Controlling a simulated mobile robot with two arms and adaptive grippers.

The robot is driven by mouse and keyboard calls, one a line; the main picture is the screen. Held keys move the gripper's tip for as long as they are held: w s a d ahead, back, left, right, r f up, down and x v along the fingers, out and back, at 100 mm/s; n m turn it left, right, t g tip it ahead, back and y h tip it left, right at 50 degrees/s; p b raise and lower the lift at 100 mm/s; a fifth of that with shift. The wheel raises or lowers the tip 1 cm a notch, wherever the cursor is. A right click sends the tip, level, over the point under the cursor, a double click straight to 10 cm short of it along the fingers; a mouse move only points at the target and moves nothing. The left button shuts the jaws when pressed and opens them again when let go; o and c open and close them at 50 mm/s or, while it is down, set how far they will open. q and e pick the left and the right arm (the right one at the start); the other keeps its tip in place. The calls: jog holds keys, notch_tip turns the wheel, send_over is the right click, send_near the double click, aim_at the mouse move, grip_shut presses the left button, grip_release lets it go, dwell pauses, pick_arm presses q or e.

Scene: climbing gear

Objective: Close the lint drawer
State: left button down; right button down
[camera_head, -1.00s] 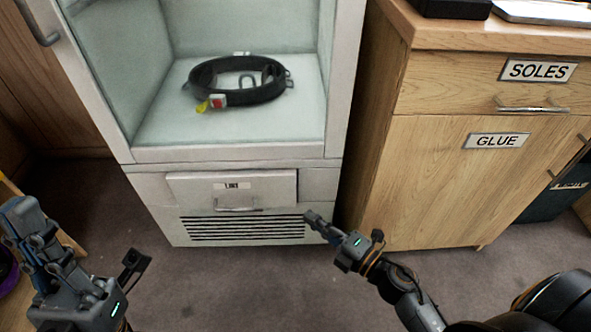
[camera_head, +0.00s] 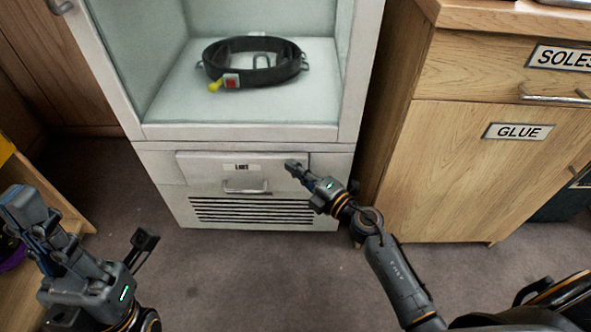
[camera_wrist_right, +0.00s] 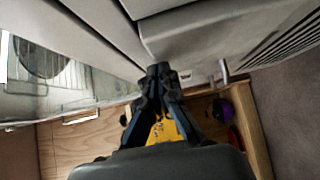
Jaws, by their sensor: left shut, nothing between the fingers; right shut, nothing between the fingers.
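The lint drawer (camera_head: 243,172) is a pale front with a small label and a bar handle, low in the white cabinet. Its front stands a little proud of the cabinet face. In the right wrist view the drawer front (camera_wrist_right: 192,32) is at the upper right, with its handle (camera_wrist_right: 224,72) beside my fingers. My right gripper (camera_head: 291,166) is shut and empty, its tips at the drawer's right end; I cannot tell whether they touch it. It also shows in the right wrist view (camera_wrist_right: 158,72). My left gripper (camera_head: 28,208) is shut and empty at the lower left, away from the drawer.
A black belt (camera_head: 254,66) lies in the open compartment above the drawer. A vent grille (camera_head: 252,211) is below. A wooden cabinet (camera_head: 455,160) labelled SOLES and GLUE stands to the right. The carpet (camera_head: 230,275) in front is clear.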

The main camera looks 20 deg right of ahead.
jog(key=shift+w, duration=0.1)
jog(key=shift+w+d+r+p, duration=0.15)
jog(key=shift+w+d, duration=0.15)
jog(key=shift+w, duration=0.35)
jog(key=shift+w+d+f+p, duration=0.15)
jog(key=shift+w+d, duration=0.1)
jog(key=shift+w, duration=0.35)
jog(key=shift+r, duration=0.2)
